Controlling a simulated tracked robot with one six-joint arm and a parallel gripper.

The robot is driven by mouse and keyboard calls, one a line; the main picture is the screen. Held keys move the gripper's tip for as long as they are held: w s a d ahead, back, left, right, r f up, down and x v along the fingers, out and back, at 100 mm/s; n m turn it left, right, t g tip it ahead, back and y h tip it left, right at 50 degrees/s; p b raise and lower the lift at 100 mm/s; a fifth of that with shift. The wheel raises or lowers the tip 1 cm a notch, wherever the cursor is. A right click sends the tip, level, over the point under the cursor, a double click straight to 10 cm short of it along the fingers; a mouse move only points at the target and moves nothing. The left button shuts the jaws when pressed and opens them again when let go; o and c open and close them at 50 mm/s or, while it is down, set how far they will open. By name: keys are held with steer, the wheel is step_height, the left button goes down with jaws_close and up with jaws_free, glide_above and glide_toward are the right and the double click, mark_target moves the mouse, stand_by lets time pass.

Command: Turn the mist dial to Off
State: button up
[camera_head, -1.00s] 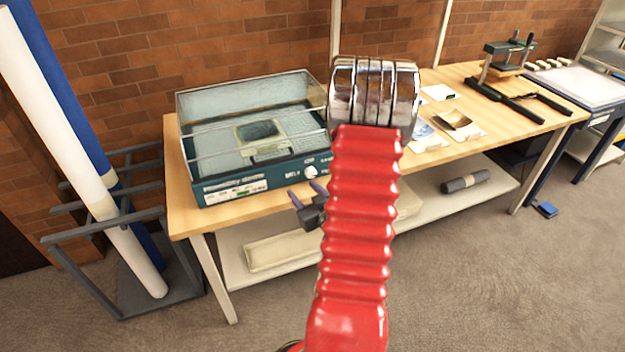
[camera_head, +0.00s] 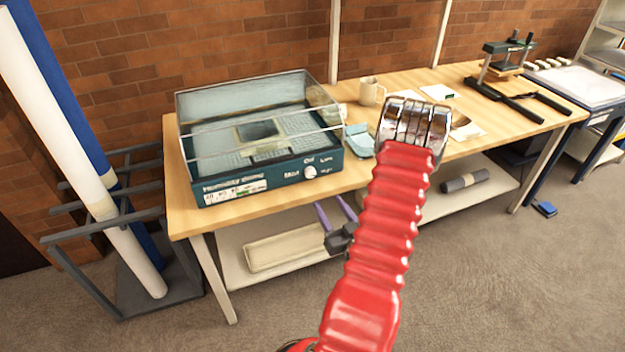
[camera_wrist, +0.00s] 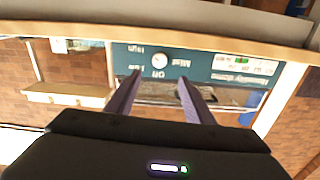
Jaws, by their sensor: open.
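The mist dial (camera_head: 310,172) is a small round white knob on the teal front panel of the humidity dome (camera_head: 235,189). "Mist" is printed to its left, "Off" above it, and "Low" and "High" to its right. I cannot tell which label its pointer faces. My gripper (camera_head: 331,203) is open and empty, in front of the table edge, below and slightly right of the dial in the head view. In the wrist view, which is upside down, the dial (camera_wrist: 159,59) shows between the two purple fingers (camera_wrist: 159,78), beyond their tips and apart from them.
The dome's clear cover (camera_head: 250,95) stands above the panel. The wooden tabletop (camera_head: 215,218) has its front edge just below the panel. A beige mug (camera_head: 371,91) and a press (camera_head: 505,70) stand farther right. A long pale box (camera_head: 285,247) lies on the lower shelf.

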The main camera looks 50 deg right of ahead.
mark_target(311, 175)
steer(key=x, duration=1.3)
steer(key=shift+w+d, duration=0.15)
steer(key=shift+w, duration=0.1)
steer(key=shift+c, duration=0.2)
steer(key=c, duration=0.9)
steer(key=shift+c, duration=0.5)
